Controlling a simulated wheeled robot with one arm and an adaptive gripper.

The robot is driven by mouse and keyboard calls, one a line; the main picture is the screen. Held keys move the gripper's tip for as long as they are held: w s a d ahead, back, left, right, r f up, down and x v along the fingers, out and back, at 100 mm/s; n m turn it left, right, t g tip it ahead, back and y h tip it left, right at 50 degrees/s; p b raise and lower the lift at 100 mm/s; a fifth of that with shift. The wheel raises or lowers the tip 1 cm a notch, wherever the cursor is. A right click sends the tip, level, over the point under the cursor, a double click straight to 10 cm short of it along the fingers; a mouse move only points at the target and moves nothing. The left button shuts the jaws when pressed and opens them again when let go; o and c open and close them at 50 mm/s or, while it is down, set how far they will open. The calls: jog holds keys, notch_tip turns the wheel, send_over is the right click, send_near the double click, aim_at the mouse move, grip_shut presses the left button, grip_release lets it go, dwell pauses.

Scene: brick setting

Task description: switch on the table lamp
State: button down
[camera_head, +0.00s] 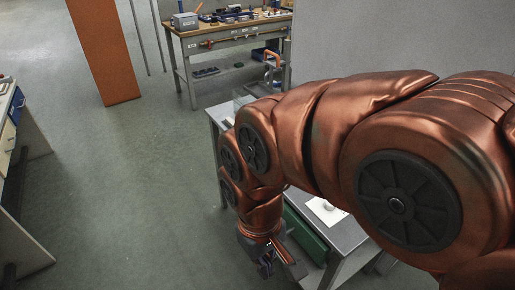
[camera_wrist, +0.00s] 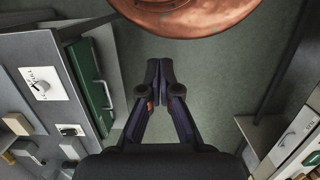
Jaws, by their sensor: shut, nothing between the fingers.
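No table lamp can be made out for sure in either view; my copper arm hides much of the grey table. A white plate with a small round knob (camera_wrist: 40,86) and dark lettering too small to read lies on the grey table top at the left of the wrist view. The white plate also shows in the head view (camera_head: 326,210), partly behind my arm. My gripper (camera_wrist: 160,76) is shut and empty, its fingertips together over the floor, off the table's side. In the head view my gripper (camera_head: 267,264) hangs low beside the table.
The grey table (camera_wrist: 35,50) has a green panel (camera_wrist: 91,85) on its side, close to my gripper. Several small blocks lie on it. A workbench (camera_head: 235,42) with tools stands at the back, an orange pillar (camera_head: 104,50) at back left. Open floor (camera_head: 130,180) lies left of my arm.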

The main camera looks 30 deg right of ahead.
jog(key=shift+w, duration=0.35)
jog(key=w+d+t+b, duration=0.1)
jog(key=w+d, duration=0.3)
jog(key=w, duration=0.3)
jog(key=w+d+n+t+b, duration=0.1)
jog(key=w+d+b, duration=0.15)
jog(key=w, duration=0.45)
jog(key=w+d+t, duration=0.1)
jog(key=w+d, duration=0.3)
jog(key=w, duration=0.3)
jog(key=w+d+f+t+b, duration=0.1)
jog(key=w+d, duration=0.2)
jog(key=d, duration=0.9)
jog(key=w+d+f+m+t+b, duration=0.1)
jog(key=w+d+b, duration=0.1)
jog(key=d, duration=1.1)
jog(key=shift+w+d+f+h, duration=0.2)
jog(key=shift+w+d+h, duration=0.15)
jog(key=shift+w, duration=0.35)
